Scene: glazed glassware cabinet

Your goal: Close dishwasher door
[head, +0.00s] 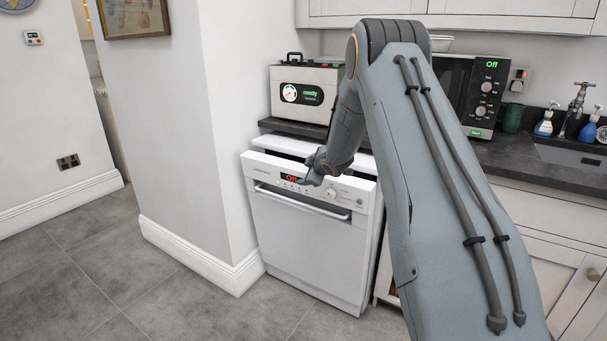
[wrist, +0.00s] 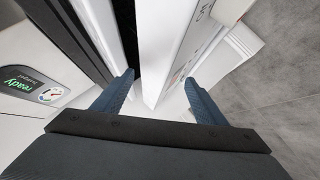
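The white dishwasher door (head: 305,240) stands slightly ajar in the head view, its top edge leaning out from under the counter. Its front has a red-lit display (head: 290,177), a knob and a long handle. My gripper (head: 313,170) is at the door's top edge, right of the display. In the wrist view my gripper (wrist: 160,78) is open, one finger on each side of the white door's top edge (wrist: 153,60). A dark gap shows between the door and the counter side. Contact between fingers and door cannot be told.
A silver appliance with a gauge (head: 305,93) stands on the dark counter above. A microwave (head: 485,90) and sink (head: 570,153) are to the right. A wall corner (head: 215,150) stands close left of the dishwasher. The grey tiled floor (head: 180,310) in front is clear.

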